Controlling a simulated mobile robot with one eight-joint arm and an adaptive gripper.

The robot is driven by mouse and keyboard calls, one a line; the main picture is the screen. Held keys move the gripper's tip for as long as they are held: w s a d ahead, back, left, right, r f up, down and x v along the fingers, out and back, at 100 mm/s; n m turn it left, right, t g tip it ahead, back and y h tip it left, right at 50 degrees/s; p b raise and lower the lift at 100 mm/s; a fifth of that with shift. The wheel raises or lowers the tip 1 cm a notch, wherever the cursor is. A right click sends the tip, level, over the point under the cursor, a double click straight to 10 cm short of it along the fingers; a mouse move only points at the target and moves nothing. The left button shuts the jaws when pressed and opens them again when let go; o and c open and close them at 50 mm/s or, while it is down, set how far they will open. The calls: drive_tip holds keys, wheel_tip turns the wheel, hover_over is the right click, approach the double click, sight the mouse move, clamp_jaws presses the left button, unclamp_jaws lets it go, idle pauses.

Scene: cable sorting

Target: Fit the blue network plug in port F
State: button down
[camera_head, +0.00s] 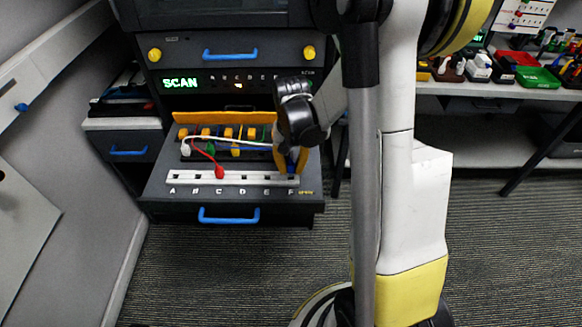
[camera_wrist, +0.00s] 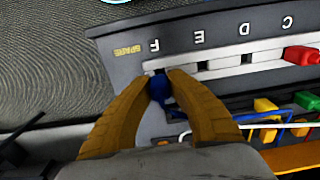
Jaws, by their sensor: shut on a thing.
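The blue network plug (camera_wrist: 159,90) sits between my gripper's fingertips (camera_wrist: 160,78) in the wrist view. My gripper (camera_head: 291,166) is shut on it at the right end of the white port strip (camera_head: 245,178) in the head view. The plug's front end lies at the strip beside the letter F (camera_wrist: 154,45). The fingertips hide port F, so I cannot tell how deep the plug sits. A blue cable runs back from the plug.
A red plug (camera_head: 219,172) stands at port C, and it also shows in the wrist view (camera_wrist: 301,55). Ports D and E look empty. Behind the strip are yellow and green plugs, a white plug (camera_head: 185,149) and crossing cables. The drawer (camera_head: 160,192) is open.

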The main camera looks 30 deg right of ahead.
drive_tip(key=shift+f+b, duration=1.1)
drive_tip(key=shift+f, duration=0.1)
idle(1.1)
idle(0.4)
drive_tip(key=c, duration=0.8)
unclamp_jaws()
drive_tip(key=shift+r, duration=0.1)
drive_tip(key=shift+r+p, duration=2.6)
drive_tip(key=shift+r, duration=0.9)
